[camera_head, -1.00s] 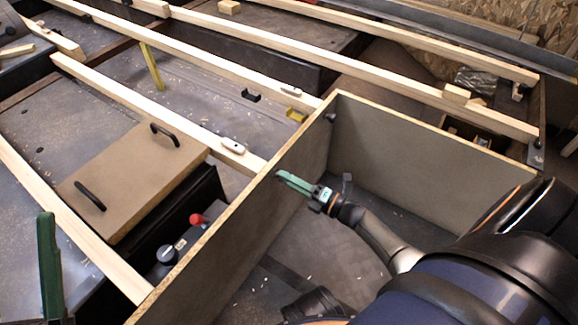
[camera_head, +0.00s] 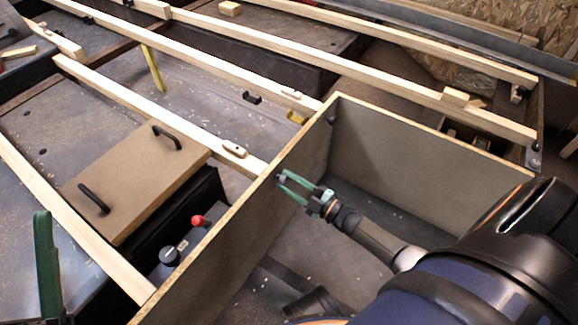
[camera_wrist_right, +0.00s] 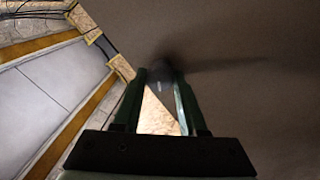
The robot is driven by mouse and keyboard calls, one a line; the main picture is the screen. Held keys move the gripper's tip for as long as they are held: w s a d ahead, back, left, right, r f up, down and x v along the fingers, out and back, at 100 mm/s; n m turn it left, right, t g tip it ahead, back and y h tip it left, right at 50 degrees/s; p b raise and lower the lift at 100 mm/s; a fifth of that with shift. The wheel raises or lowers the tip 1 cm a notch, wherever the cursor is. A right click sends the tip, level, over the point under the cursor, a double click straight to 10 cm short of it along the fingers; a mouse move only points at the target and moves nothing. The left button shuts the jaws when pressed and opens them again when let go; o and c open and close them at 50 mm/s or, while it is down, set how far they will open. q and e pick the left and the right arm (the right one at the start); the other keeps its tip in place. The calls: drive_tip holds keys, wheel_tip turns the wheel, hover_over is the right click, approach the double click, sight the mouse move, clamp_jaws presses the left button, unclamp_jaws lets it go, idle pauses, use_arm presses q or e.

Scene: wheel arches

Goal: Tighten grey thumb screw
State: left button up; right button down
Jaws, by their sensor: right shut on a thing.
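My right gripper (camera_head: 281,181) has its green fingertips at the inner face of the grey-brown side panel (camera_head: 235,235), just below its top edge. It is shut on the grey thumb screw, which is mostly hidden by the fingers in the head view. In the right wrist view a small, dark, blurred grey screw head (camera_wrist_right: 161,74) shows between the fingertips (camera_wrist_right: 160,80), against the panel. The green finger of my left gripper (camera_head: 46,265) stands upright at the lower left, away from the screw; its opening does not show.
A dark knob (camera_head: 332,117) sits near the panels' corner. Beyond the side panel are a brown lidded board with two black handles (camera_head: 135,180), a red knob (camera_head: 197,220) and long wooden battens (camera_head: 160,120). The floor inside the panels is mostly clear.

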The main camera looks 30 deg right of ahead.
drive_tip(key=m, duration=0.3)
drive_tip(key=m+p, duration=0.1)
drive_tip(key=m, duration=0.2)
drive_tip(key=shift+s+d+h, duration=0.15)
drive_tip(key=shift+s+h, duration=0.05)
drive_tip(key=shift+h, duration=0.2)
drive_tip(key=m+p, duration=0.1)
drive_tip(key=m, duration=0.4)
drive_tip(key=shift+f+m+g, duration=0.1)
drive_tip(key=shift+m+g, duration=0.2)
drive_tip(key=c, duration=0.8)
unclamp_jaws()
drive_tip(key=shift+d, duration=0.1)
drive_tip(key=o, duration=0.3)
drive_tip(key=shift+o, duration=0.2)
drive_tip(key=shift+a, duration=0.2)
drive_tip(key=p+v, duration=0.3)
drive_tip(key=v, duration=0.9)
drive_tip(key=shift+s, duration=0.25)
